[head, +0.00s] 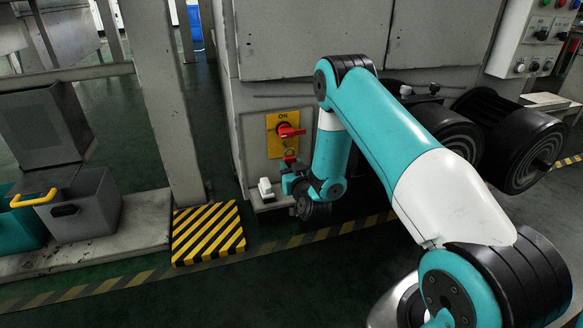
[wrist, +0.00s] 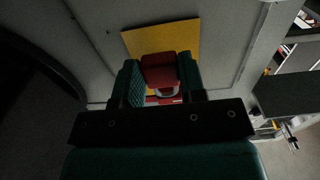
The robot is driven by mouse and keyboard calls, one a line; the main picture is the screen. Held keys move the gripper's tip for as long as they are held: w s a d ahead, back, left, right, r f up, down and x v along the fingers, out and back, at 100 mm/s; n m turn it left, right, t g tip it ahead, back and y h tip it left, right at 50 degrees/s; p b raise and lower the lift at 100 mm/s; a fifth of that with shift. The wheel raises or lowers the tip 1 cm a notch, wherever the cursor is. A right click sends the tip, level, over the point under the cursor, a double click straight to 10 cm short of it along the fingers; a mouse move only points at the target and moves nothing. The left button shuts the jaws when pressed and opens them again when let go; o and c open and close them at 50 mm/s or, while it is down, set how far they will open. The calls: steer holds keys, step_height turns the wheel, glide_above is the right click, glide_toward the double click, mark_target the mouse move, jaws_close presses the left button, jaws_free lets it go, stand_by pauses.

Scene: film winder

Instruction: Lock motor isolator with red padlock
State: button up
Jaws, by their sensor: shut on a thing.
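The motor isolator is a yellow plate (head: 272,139) marked ON at its top, with a red handle (head: 290,130) that sticks out to the right. The plate also shows in the wrist view (wrist: 188,36). My gripper (head: 289,170) is just below the handle, in front of the plate's lower part. It is shut on the red padlock (wrist: 158,68), whose body sits between the two green fingers. The padlock also shows small in the head view (head: 290,157). Part of a grey shackle (wrist: 168,92) shows by the body. I cannot tell whether it passes through the isolator.
A small white object (head: 266,188) stands on a ledge left of my gripper. A post (head: 165,100) and a black-and-yellow striped block (head: 208,233) are further left. Large dark rollers (head: 520,150) are at the right. The floor in front is clear.

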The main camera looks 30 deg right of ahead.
stand_by(0.7)
steer(key=shift+p+x, duration=0.95)
steer(key=shift+p, duration=0.25)
steer(key=shift+w+d+p, duration=0.15)
steer(key=shift+w+p, duration=0.4)
steer(key=shift+p, duration=0.3)
steer(key=shift+f+p, duration=0.1)
steer(key=shift+p, duration=0.3)
steer(key=shift+s+b, duration=0.45)
steer(key=shift+s+a, duration=0.1)
steer(key=shift+a, duration=0.1)
steer(key=shift+p, duration=0.75)
stand_by(1.4)
steer(key=shift+s, duration=0.15)
